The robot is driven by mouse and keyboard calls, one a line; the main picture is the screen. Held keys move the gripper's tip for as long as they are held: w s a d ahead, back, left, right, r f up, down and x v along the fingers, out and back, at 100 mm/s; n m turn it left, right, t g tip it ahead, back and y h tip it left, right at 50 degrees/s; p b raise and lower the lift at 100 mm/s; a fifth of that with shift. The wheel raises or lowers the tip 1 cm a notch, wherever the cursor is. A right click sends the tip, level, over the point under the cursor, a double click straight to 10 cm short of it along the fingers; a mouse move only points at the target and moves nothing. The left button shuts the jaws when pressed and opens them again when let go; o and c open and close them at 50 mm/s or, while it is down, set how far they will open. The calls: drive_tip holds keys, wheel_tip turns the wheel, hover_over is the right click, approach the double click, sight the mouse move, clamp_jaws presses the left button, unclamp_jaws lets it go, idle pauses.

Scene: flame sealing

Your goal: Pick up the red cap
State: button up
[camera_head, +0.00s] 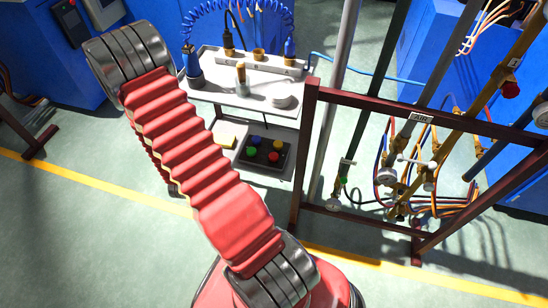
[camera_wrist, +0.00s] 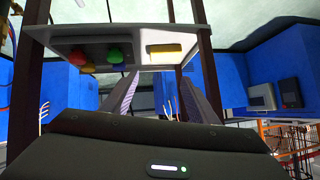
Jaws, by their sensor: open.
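The red cap (camera_head: 273,157) sits in a dark tray (camera_head: 284,147) on the lower shelf of a white cart, among green, blue and yellow caps. A red round cap (camera_wrist: 77,57) also shows in the wrist view, beside a green one (camera_wrist: 115,54), to the upper left of my fingers. My gripper (camera_wrist: 158,84) is open, with nothing visible between its two fingers. It appears below and in front of the shelf in the wrist view. In the head view my arm hides it.
A yellow block (camera_head: 225,136) lies left of the tray, and the cart's upper shelf (camera_head: 215,94) with bottles and a white dish hangs over them. A dark red pipe frame (camera_head: 304,155) stands right of the cart. Open green floor lies at the lower left.

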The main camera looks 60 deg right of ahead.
drive_tip(key=s+d+f+m+g+h, duration=0.1)
drive_tip(key=s+d+f+g+h, duration=0.2)
drive_tip(key=s, duration=0.5)
drive_tip(key=g+h, duration=0.1)
approach(271, 159)
drive_tip(key=a, duration=0.2)
drive_tip(key=shift+s+d+r+m, duration=0.1)
drive_tip(key=shift+d+r+m, duration=0.05)
drive_tip(key=shift+r+m, duration=0.2)
drive_tip(key=shift+d, duration=0.1)
drive_tip(key=shift+x, duration=4.2)
drive_tip(key=shift+x, duration=2.6)
